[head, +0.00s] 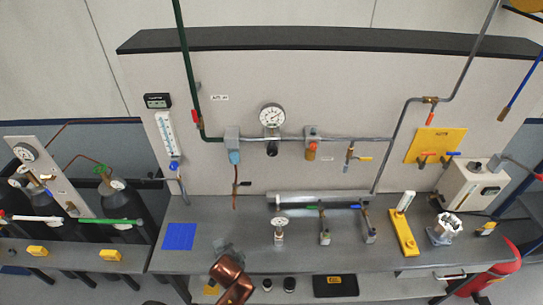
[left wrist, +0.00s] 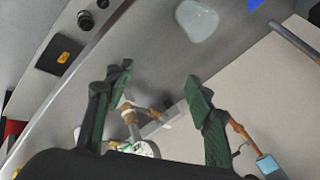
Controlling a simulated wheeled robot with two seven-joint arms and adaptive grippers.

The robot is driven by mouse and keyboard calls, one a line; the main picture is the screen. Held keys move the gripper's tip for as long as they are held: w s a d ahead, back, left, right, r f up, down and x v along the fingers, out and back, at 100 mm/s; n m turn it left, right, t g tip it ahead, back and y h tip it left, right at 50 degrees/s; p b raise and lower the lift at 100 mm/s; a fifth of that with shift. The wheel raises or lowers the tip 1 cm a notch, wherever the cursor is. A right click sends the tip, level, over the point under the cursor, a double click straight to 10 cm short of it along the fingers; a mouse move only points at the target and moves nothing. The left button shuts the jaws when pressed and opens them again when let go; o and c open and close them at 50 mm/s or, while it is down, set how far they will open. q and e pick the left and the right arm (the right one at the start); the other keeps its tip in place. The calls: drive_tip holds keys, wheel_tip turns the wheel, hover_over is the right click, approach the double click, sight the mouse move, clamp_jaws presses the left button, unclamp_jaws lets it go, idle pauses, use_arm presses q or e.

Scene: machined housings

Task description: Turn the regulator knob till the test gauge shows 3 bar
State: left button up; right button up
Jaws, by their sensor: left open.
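A round white gauge (head: 272,115) with a black part below it is on the wall panel. A smaller gauge (head: 279,223) stands upright on the bench; it appears partly hidden in the left wrist view (left wrist: 146,148). A blue knob-like part (head: 234,157) and an orange one (head: 311,152) hang under grey bodies on the pipe; I cannot tell which is the regulator knob. My left gripper (left wrist: 160,88) is open and empty, its green-padded fingers apart above the bench. Its fingers are not visible in the head view. My right gripper is not in view.
A blue mat (head: 179,236) and a pale grey patch (head: 228,249) are on the bench's left part. Small valves (head: 324,232), a yellow stand (head: 405,236) and a metal housing (head: 444,229) stand to the right. A black tray (head: 335,286) is at the front.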

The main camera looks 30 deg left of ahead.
use_arm(q)
drive_tip(key=w+a+r+m+t+y, duration=0.2)
drive_tip(key=w+r+m, duration=0.4)
drive_tip(key=w, duration=0.4)
drive_tip(key=m+t+y, duration=0.3)
drive_tip(key=m+t, duration=0.4)
drive_tip(key=m, duration=0.4)
approach(272, 152)
drive_tip(key=x, duration=0.4)
drive_tip(key=shift+y, duration=0.4)
drive_tip(key=p+x, duration=0.2)
drive_tip(key=x, duration=0.3)
drive_tip(key=shift+w+a+f, duration=0.15)
drive_tip(key=shift+w, duration=0.25)
drive_tip(key=shift+w+a+p, duration=0.3)
drive_tip(key=shift+w, duration=0.2)
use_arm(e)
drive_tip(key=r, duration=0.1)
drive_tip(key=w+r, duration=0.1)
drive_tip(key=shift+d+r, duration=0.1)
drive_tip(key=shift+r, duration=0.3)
use_arm(q)
drive_tip(key=shift+f, duration=0.1)
drive_tip(key=shift+c, duration=0.6)
